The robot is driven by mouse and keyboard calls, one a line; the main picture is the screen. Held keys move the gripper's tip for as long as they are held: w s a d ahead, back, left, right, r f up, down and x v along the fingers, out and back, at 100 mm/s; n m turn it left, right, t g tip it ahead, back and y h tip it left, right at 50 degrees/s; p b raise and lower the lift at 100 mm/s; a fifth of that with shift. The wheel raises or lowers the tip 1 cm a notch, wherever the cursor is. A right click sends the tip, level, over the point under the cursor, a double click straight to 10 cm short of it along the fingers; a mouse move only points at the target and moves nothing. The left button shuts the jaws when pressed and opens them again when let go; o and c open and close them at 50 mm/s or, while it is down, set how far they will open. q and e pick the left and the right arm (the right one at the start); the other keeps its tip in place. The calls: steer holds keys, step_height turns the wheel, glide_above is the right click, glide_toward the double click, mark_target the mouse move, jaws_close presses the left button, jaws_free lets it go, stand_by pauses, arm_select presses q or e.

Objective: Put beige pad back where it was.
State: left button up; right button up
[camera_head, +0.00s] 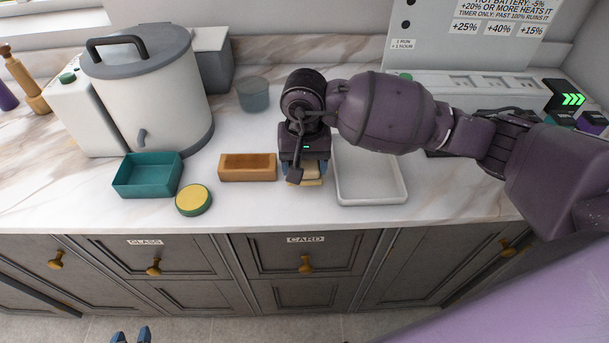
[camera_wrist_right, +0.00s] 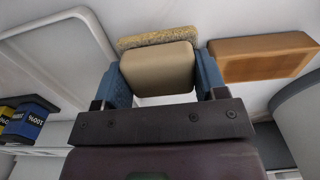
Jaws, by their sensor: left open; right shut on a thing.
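The beige pad (camera_wrist_right: 157,70) is held between the blue fingers of my right gripper (camera_wrist_right: 160,82), with a fuzzy tan layer along its far edge. In the head view the right gripper (camera_head: 306,172) points down over the counter, and only a pale strip of the pad (camera_head: 309,182) shows below it. The pad is between a brown wooden block-like tray (camera_head: 248,175) and a white tray (camera_head: 372,200). I cannot tell whether it touches the counter. My left gripper (camera_head: 131,337) is open and empty at the bottom edge, its fingertips apart, low in front of the cabinets.
A teal open box (camera_head: 147,192) and a round yellow-topped green tin (camera_head: 193,200) are at the left. A large lidded pot (camera_head: 150,90) and a bluish cup (camera_head: 253,94) stand behind. A grey panel (camera_head: 450,40) stands at the back right. The counter's front strip is mostly clear.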

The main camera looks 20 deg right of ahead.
mark_target(304, 177)
step_height(304, 177, down, 4)
steer(key=shift+f, duration=0.15)
steer(key=shift+f, duration=0.2)
steer(key=o, duration=0.8)
steer(key=shift+o, duration=0.2)
steer(key=shift+r, duration=0.1)
steer(key=shift+r, duration=0.2)
step_height(304, 177, up, 11)
steer(key=shift+f+b, duration=0.1)
steer(key=shift+b, duration=0.3)
steer(key=shift+r, duration=0.5)
